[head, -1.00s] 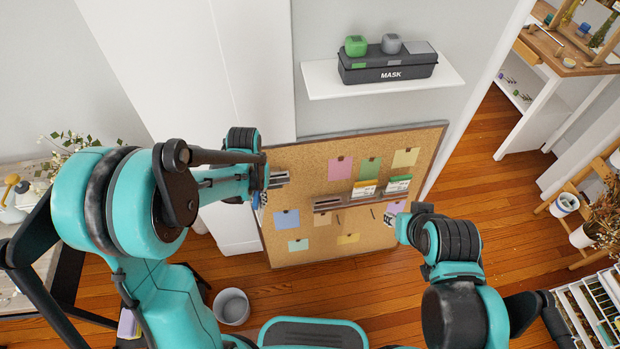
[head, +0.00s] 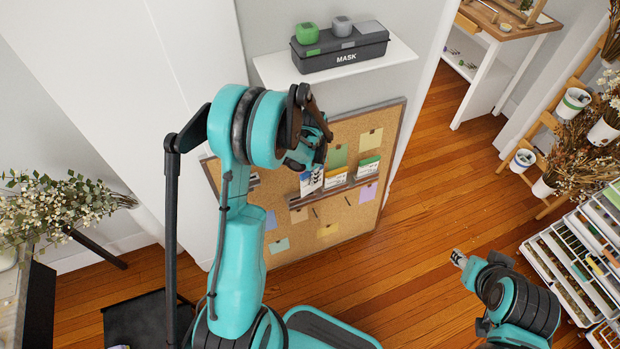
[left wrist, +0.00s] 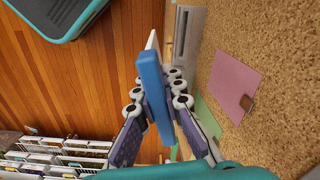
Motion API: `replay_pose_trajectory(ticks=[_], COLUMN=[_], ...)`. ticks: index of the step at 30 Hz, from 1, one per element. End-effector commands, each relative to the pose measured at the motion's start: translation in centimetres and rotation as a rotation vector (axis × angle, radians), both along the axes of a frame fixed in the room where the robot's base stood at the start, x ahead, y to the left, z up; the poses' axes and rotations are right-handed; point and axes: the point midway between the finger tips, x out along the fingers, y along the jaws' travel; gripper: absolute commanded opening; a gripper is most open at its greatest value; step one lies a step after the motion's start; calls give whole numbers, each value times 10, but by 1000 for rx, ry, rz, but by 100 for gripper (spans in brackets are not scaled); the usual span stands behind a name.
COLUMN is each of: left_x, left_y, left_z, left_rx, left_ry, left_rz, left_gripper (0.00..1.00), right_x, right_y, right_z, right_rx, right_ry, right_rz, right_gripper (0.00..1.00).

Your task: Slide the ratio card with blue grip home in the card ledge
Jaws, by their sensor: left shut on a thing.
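The ratio card with blue grip is in my left gripper (head: 312,160). In the head view its white, printed face (head: 310,183) shows below the fingers, in front of the left part of the card ledge. In the left wrist view the blue grip (left wrist: 153,90) is pinched between the fingers, and the white card (left wrist: 152,42) sticks out beyond it. The card ledge (head: 300,201) is a grey rail on the cork board; its end also shows in the left wrist view (left wrist: 188,35). I cannot tell whether the card touches the ledge. My right gripper (head: 459,258) is low over the floor; its jaw state is unclear.
Cards with an orange grip (head: 336,175) and a green grip (head: 367,167) stand in the ledge to the right. Paper notes are pinned on the cork board (head: 385,135). A shelf (head: 400,52) with a MASK box (head: 340,53) is above. Wire racks (head: 570,262) stand at right.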

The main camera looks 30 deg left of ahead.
Motion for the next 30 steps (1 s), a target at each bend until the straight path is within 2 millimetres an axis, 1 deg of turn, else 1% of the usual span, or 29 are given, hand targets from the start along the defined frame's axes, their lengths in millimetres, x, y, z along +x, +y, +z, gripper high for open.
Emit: replay_pose_trajectory(ticks=[1, 3, 6, 8, 18, 23, 30], left_x=[5, 10, 14, 14, 15, 14, 14], left_y=[17, 34, 51, 56, 58, 58, 58], left_z=[-17, -31, -44, -48, -50, -51, -72], left_rx=[0, 0, 0, 0, 0, 0, 0], left_ry=[0, 0, 0, 0, 0, 0, 0], left_rz=[-51, -130, -206, -233, -249, -249, -249], left_gripper=[0, 0, 0, 0, 0, 0, 0], right_x=[0, 0, 0, 0, 0, 0, 0], right_y=[0, 0, 0, 0, 0, 0, 0], right_z=[-5, -8, -10, -10, -10, -15, -35], right_rx=[0, 0, 0, 0, 0, 0, 0], right_ry=[0, 0, 0, 0, 0, 0, 0], right_rz=[0, 0, 0, 0, 0, 0, 0], right_gripper=[40, 40, 40, 40, 40, 40, 40])
